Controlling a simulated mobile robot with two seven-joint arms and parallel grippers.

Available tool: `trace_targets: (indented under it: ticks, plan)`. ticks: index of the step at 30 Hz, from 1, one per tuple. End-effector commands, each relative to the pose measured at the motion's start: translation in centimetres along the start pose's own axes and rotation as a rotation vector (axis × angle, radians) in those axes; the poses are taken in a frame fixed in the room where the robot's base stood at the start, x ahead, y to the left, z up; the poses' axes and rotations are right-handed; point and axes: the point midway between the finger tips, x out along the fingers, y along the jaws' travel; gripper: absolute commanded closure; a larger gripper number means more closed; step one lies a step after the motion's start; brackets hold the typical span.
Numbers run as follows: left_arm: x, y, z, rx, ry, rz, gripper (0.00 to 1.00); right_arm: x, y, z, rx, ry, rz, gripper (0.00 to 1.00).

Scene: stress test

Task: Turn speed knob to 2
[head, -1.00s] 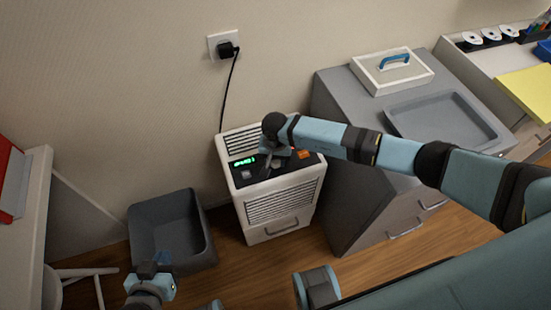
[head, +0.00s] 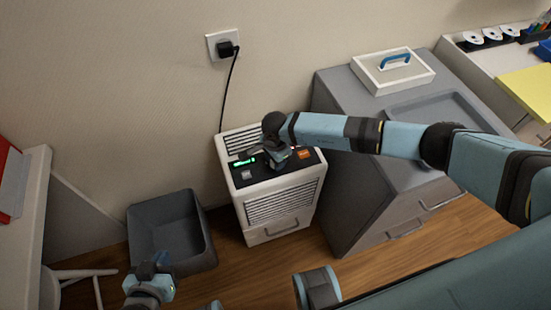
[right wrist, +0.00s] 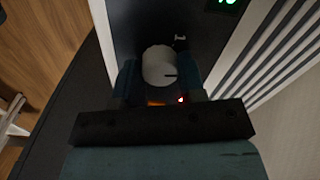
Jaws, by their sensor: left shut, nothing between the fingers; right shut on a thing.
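A white appliance (head: 283,208) with a dark top panel stands on the floor against the wall. In the right wrist view a pale round knob (right wrist: 158,62) sits on the dark panel (right wrist: 140,20), with a short dark mark at its right side. A white "1" (right wrist: 180,39) is printed near it; no other digit on the dial is readable. My right gripper (right wrist: 161,78) is shut on the knob, one dark finger on each side. In the head view my right gripper (head: 277,163) covers the knob. My left gripper (head: 156,265) is shut and empty, low at the left.
The panel bears a green display (head: 245,161), an orange switch (head: 304,154) and a small grey button (head: 246,174). A grey bin (head: 205,240) stands to the left, a grey cabinet (head: 350,200) close on the right. A black cord (head: 229,90) runs up to a socket.

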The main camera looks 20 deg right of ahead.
Motion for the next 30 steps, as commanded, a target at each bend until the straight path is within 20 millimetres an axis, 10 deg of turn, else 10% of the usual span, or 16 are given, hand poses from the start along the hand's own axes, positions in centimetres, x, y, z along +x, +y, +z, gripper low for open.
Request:
trace_targets:
  ticks: [26, 27, 30]
  plan:
    - [-0.02, -0.01, 0.06, -0.001, -0.002, 0.000, 1.00, -0.03, -0.02, -0.12, 0.162, 0.002, 0.000, 0.87]
    - [-0.02, -0.01, 0.06, -0.001, -0.002, 0.000, 1.00, -0.03, -0.02, -0.12, 0.162, 0.002, 0.000, 0.58]
    - [-0.02, -0.01, 0.07, -0.001, -0.002, 0.000, 1.00, -0.02, -0.02, -0.10, 0.161, 0.001, 0.000, 0.38]
